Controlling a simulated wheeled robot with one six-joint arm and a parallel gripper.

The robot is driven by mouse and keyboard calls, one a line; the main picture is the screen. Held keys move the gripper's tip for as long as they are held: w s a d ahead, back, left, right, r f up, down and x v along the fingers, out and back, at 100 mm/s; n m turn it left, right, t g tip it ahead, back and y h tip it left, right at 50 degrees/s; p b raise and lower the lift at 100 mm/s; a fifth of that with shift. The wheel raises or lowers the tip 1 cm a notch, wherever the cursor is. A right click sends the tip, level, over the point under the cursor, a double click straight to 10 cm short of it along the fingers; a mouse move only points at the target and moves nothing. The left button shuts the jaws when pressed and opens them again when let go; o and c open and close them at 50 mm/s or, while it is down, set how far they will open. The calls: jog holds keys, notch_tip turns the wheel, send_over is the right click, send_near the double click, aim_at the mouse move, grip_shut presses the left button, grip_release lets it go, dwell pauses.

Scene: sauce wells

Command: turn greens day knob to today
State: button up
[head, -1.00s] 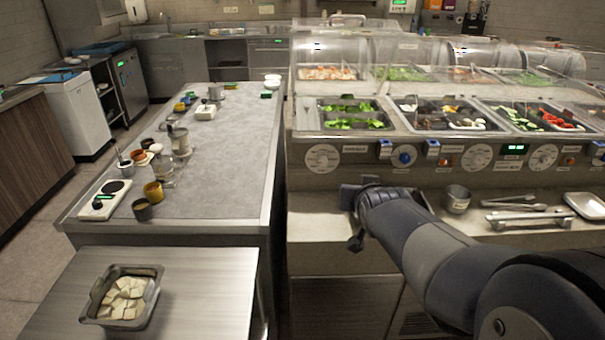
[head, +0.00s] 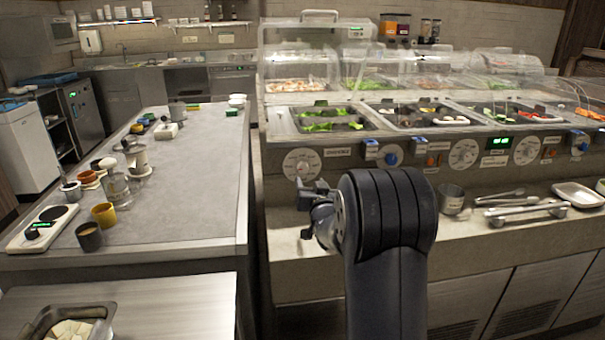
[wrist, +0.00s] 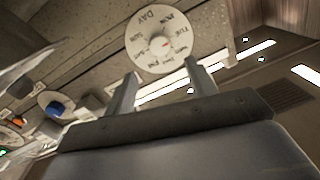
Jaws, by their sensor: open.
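The greens day knob (head: 302,165) is a round white dial on the counter's front panel, below the pan of greens (head: 325,122). In the wrist view the dial (wrist: 158,38) shows "DAY", day names around its rim and a small red mark near its centre. My gripper (head: 308,188) is just below the dial in the head view, partly hidden by my arm. In the wrist view my gripper (wrist: 160,80) has its two fingers apart with nothing between them. The dial lies beyond the fingertips, and no contact shows.
A blue knob (head: 391,158) and more white dials (head: 464,154) sit along the panel to the right. A metal cup (head: 451,199) and tongs (head: 520,212) lie on the ledge below. The grey worktop (head: 190,190) stands at the left.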

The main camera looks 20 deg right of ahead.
aim_at(304, 169)
jog(key=w, duration=0.5)
jog(key=w+d, duration=0.1)
jog(key=w, duration=0.2)
jog(key=shift+w+d+p, duration=0.1)
jog(key=shift+w+p, duration=0.1)
jog(key=shift+p, duration=0.2)
jog(key=c, duration=1)
jog(key=shift+o, duration=0.2)
